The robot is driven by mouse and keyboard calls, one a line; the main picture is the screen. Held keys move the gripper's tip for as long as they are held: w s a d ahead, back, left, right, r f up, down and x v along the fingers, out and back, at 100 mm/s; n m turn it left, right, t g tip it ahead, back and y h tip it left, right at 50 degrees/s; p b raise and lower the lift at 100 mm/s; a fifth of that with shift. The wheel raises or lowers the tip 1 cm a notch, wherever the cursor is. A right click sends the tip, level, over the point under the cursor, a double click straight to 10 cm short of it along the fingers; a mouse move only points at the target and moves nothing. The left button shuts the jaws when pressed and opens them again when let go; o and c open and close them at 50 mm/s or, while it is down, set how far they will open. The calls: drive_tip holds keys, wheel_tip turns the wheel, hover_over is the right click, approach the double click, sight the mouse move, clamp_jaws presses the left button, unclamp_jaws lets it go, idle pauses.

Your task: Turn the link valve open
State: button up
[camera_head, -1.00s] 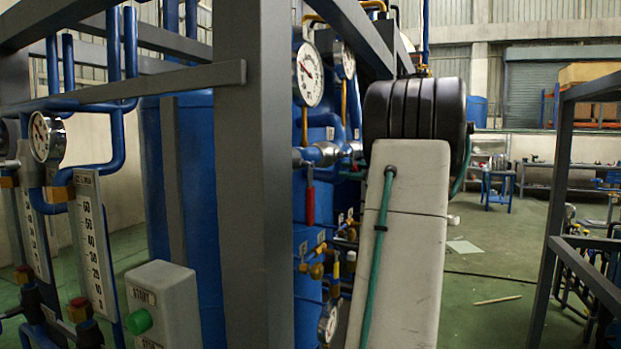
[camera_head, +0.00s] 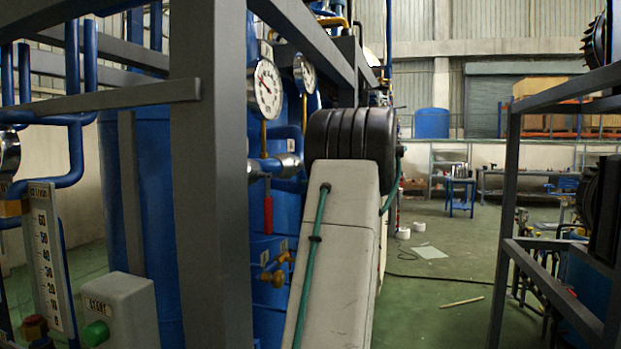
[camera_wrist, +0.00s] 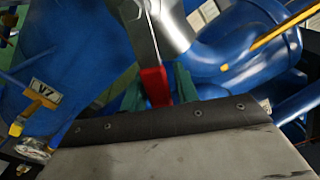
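A valve with a red lever handle (camera_head: 268,212) sits on a silver horizontal pipe (camera_head: 288,163) below the pressure gauges; the handle hangs straight down, across the pipe. In the wrist view the red handle (camera_wrist: 155,86) hangs from a grey metal lever (camera_wrist: 140,35) beside a silver valve body (camera_wrist: 172,25). My gripper (camera_wrist: 158,92) shows there as green fingertips, one on either side of the red handle, partly hidden by my wrist cover. I cannot tell whether they touch the handle. In the head view my arm hides the gripper.
A grey frame post (camera_head: 212,180) stands left of the valve. Two gauges (camera_head: 267,88) are above it. A tag reading V7 (camera_wrist: 44,92) shows in the wrist view.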

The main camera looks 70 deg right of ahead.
drive_tip(key=shift+o, duration=0.5)
drive_tip(key=s, duration=0.7)
drive_tip(key=shift+s, duration=0.35)
